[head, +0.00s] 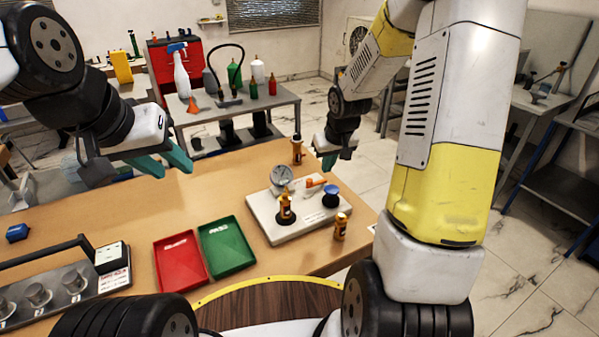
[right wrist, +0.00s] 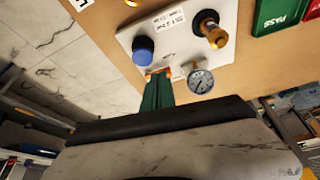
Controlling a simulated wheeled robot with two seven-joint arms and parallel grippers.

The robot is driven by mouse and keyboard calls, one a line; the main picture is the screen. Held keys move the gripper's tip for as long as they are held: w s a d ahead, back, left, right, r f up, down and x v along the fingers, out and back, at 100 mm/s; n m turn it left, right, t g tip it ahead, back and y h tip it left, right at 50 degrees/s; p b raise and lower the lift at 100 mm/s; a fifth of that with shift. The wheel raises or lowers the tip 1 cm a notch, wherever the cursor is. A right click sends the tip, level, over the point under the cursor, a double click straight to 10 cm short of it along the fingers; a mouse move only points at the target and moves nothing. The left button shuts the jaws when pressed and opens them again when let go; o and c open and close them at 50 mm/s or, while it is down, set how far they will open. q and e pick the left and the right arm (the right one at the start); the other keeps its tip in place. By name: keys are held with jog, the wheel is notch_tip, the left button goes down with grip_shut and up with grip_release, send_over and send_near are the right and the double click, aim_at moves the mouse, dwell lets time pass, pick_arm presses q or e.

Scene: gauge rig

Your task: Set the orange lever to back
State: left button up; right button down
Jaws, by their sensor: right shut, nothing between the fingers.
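The orange lever (head: 314,183) sits on the pale rig plate (head: 292,231), between the round gauge (head: 281,175) and the blue knob (head: 331,195). In the right wrist view orange bits of the lever (right wrist: 149,75) show at my fingertips, and the fingers hide the rest. My right gripper (head: 329,163) is at the back edge of the plate, close to the lever; its green fingers are together in the right wrist view (right wrist: 158,75). I cannot tell whether they touch the lever. My left gripper (head: 176,168) is open and empty above the table, well left of the rig.
A brass fitting (head: 285,207) stands upright on the plate. Brass cylinders stand behind it (head: 297,150) and in front right (head: 340,227). Red (head: 181,262) and green (head: 227,246) trays lie left of the plate. The table between left gripper and trays is clear.

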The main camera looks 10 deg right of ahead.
jog(key=shift+a+x, duration=0.25)
jog(key=shift+x, duration=1.25)
jog(key=shift+s, duration=0.15)
jog(key=x, duration=0.9)
jog(key=shift+a+f, duration=0.15)
jog(key=shift+f, duration=0.3)
jog(key=w, duration=0.3)
jog(key=shift+w+a+f, duration=0.1)
jog(key=shift+a+f, duration=0.1)
jog(key=shift+a, duration=0.05)
jog(key=shift+w+a, duration=0.1)
jog(key=shift+w, duration=0.3)
jog(key=shift+a, duration=0.1)
